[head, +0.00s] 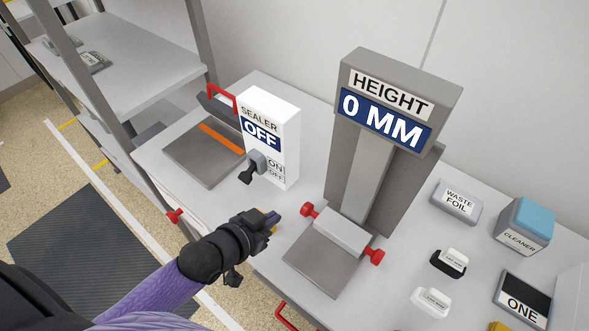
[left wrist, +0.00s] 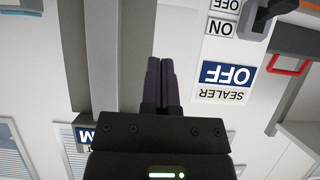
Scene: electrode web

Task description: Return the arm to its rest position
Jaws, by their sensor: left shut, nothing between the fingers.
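My left gripper (head: 268,222) is above the front part of the table, between the sealer and the height gauge. Its purple fingers are shut with nothing between them, and they also show together in the left wrist view (left wrist: 160,85). My left arm (head: 150,290) reaches in from the lower left. My right gripper is in neither view. The white sealer box (head: 285,115) reads OFF, and its dark switch lever (head: 250,172) sits beside ON and OFF labels. The height gauge (head: 395,75) reads 0 MM, with a red-knobbed crossbar (head: 340,232) low over its plate.
A waste foil box (head: 456,202), a cleaner block with a blue top (head: 530,220), small black and white labelled pieces, and a ONE panel (head: 522,297) are at the right. A grey shelf (head: 130,75) stands at the left. Floor shows left of the table.

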